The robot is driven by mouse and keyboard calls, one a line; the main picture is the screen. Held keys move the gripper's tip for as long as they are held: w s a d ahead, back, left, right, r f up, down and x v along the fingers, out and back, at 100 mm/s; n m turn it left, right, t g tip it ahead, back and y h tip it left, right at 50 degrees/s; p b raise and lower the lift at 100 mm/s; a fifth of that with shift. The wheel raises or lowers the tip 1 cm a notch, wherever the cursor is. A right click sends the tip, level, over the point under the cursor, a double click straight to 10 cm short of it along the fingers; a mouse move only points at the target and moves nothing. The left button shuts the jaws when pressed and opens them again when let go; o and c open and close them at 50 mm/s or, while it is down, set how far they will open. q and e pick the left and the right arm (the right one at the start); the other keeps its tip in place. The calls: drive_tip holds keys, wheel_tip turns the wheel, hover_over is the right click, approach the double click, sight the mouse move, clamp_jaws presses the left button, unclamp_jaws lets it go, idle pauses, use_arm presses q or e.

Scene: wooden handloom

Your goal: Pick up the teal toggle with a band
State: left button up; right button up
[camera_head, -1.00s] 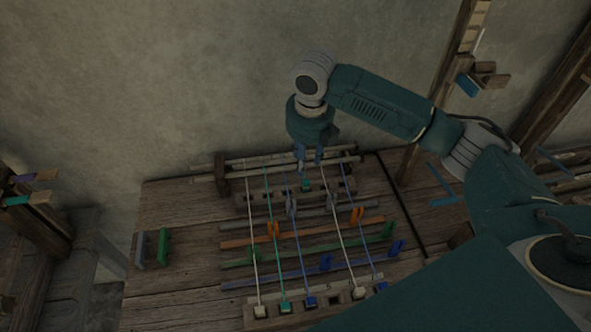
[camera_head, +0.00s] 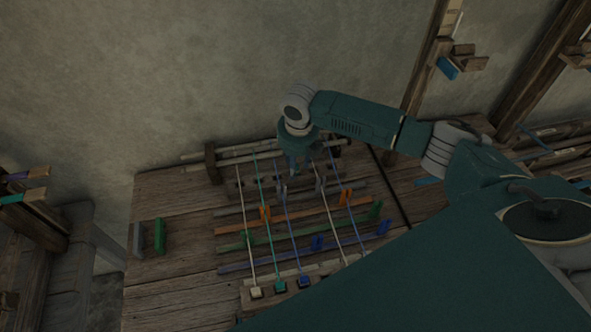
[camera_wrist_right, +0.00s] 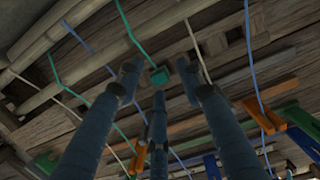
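The teal toggle (camera_wrist_right: 158,76) shows in the right wrist view as a small block with a teal band (camera_wrist_right: 131,28) running up from it. In the head view it is hidden behind my right gripper (camera_head: 295,170). Another teal toggle (camera_head: 279,286) sits at the front bar of the loom, with a teal band stretched to the back. My left gripper is not in view.
The loom's table (camera_head: 180,275) carries several coloured bars with upright pegs, such as an orange bar (camera_head: 240,226), close below the gripper. White and blue bands run alongside. Green and grey blocks (camera_head: 159,235) stand at the left, with bare wood around them.

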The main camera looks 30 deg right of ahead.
drive_tip(key=c, duration=0.9)
drive_tip(key=shift+o, duration=0.2)
drive_tip(key=shift+r, duration=0.15)
